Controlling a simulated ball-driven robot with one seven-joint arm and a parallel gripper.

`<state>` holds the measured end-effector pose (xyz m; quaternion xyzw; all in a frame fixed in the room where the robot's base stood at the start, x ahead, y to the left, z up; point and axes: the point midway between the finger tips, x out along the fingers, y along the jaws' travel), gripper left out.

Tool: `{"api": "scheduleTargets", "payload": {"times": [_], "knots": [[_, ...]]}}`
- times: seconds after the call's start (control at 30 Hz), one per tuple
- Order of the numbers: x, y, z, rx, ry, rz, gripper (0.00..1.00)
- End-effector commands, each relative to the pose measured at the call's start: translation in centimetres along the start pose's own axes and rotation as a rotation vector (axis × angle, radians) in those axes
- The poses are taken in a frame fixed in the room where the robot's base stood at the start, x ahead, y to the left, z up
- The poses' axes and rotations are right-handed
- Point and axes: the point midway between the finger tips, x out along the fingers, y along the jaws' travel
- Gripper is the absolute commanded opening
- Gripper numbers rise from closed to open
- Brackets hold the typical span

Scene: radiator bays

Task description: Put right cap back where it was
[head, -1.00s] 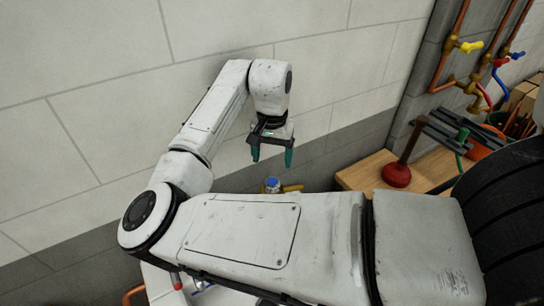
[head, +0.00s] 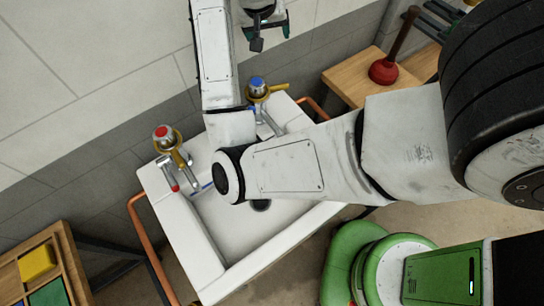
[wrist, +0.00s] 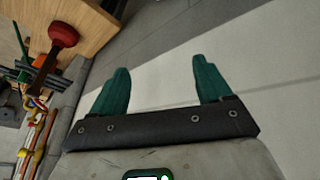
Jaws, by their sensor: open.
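A tap with a blue cap (head: 256,82) stands at the back right of the white sink (head: 165,213). The blue cap is on top of this tap; how firmly it sits cannot be told. The tap at the back left has a red cap (head: 161,132) on top. My gripper (head: 266,32) is at the top edge of the head view, above and behind the blue-capped tap in the picture. In the wrist view my gripper (wrist: 161,64) shows two teal fingers spread apart with nothing between them. No cap shows in the wrist view.
A red plunger (head: 384,71) stands on a wooden bench (head: 345,80) at right. A gold-coloured handle (head: 278,87) sticks out right of the blue-capped tap. A wooden tray with yellow and green blocks (head: 38,262) is at lower left; a green machine (head: 432,278) is at lower right.

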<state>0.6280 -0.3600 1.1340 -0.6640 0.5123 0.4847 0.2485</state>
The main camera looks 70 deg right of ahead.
Motion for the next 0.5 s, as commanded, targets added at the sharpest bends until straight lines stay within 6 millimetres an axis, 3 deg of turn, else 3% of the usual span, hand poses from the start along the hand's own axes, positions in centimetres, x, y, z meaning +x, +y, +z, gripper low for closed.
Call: {"api": "scheduleTargets", "payload": {"times": [0.17, 0.27, 0.37, 0.5], "knots": [[1.4, -1.4, 2.2, -0.222, 0.107, -0.002, 0.78], [2.4, -2.7, 4.7, -0.359, 0.134, -0.028, 0.78], [3.6, -4.0, 8.2, -0.501, 0.136, -0.068, 0.78], [5.2, -5.3, 14.5, -0.691, 0.094, -0.142, 0.78]]}}
